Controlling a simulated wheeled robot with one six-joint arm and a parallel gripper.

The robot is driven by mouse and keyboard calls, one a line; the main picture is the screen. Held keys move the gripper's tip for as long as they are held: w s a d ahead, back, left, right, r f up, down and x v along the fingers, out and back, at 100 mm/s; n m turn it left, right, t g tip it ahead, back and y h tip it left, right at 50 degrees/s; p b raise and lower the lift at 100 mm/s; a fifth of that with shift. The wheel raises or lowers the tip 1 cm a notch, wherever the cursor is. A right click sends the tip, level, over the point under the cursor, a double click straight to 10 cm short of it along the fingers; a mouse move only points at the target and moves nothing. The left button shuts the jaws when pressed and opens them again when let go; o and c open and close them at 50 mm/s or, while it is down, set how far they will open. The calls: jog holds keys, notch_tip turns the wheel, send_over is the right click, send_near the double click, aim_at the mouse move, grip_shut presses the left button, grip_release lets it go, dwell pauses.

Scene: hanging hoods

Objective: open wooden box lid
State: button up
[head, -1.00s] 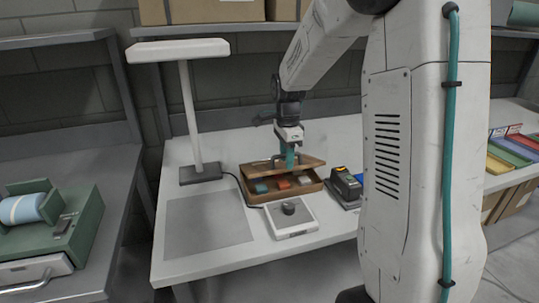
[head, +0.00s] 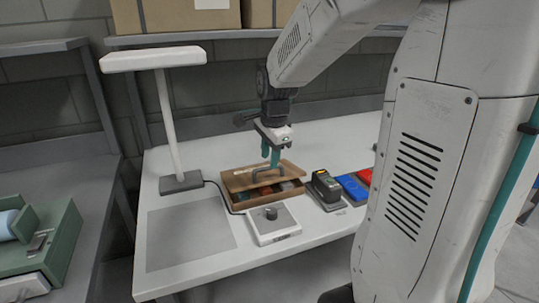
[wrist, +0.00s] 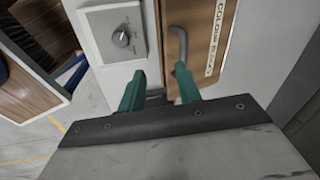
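The wooden box (head: 240,203) stands on the white table. Its brown lid (head: 236,183) lies over it at a tilt, with a gap along the front where some coloured contents show. A dark grey bar handle (head: 256,176) stands on the lid. My gripper (head: 270,156) is just above the lid by the handle. In the wrist view my gripper (wrist: 159,92) has its two teal fingers spread apart. The handle (wrist: 178,45) shows beside the right finger there, and nothing is clearly held between them. Lettering shows on the lid (wrist: 200,20).
A white device with a dark knob (head: 273,225) stands right in front of the box. A dark handheld device on a base (head: 326,187) and blue and red bins (head: 352,187) are to the right. A lamp (head: 172,130) and grey mat (head: 190,238) are at left.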

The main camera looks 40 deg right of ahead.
jog(key=shift+s+a+r+n, duration=0.45)
jog(key=shift+s+a+n, duration=0.2)
jog(key=shift+a+n, duration=0.05)
